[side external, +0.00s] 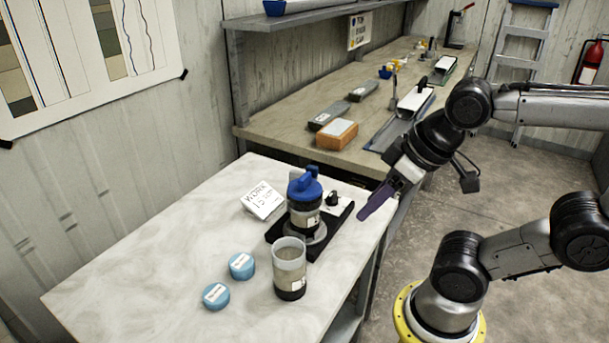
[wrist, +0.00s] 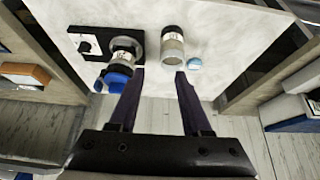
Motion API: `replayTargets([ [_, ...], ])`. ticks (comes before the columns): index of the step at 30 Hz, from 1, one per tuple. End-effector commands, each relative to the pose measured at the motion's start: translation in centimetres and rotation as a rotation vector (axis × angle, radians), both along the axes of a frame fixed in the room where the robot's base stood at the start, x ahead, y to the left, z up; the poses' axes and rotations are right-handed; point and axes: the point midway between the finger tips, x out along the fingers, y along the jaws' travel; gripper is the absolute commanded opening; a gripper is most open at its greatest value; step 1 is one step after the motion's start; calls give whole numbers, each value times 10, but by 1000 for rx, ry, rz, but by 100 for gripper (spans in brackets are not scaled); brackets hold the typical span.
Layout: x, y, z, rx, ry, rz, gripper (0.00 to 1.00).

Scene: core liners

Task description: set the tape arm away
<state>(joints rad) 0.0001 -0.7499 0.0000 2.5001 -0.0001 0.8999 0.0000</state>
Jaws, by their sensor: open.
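A black base plate (side external: 275,232) with a round grey turntable and a black knob stands on the marble-topped table. A dark cylinder (side external: 304,220) with a white label stands upright on it. A blue piece (side external: 304,185) with a raised blue arm sits over its top; I take this for the tape arm. It also shows in the wrist view (wrist: 117,80), near the left finger. A clear liner (side external: 289,265) with a dark lower part stands in front of the base. My gripper (wrist: 160,73) is open and empty, with purple fingers. In the side view it hangs right of the base, apart from everything.
Two light blue caps (side external: 242,266) lie left of the clear liner. A wooden bench (side external: 290,130) behind holds an orange block (side external: 336,134), grey blocks and trays. The table's left part is clear.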

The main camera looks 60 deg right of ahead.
Motion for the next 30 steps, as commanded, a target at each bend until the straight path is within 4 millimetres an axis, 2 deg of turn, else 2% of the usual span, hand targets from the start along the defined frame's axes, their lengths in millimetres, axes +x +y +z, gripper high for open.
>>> replayTargets([
  [1,0,0,0,1,0,-3,37],
  [7,-2,-1,-1,52,10,-108,1],
  [8,-2,-2,0,65,12,-141,0],
  [13,8,-12,22,145,-1,-389,0],
  [17,26,-23,40,194,9,-603,0],
  [24,79,-50,66,241,17,-1016,0],
  [30,130,-74,70,229,7,-1299,0],
])
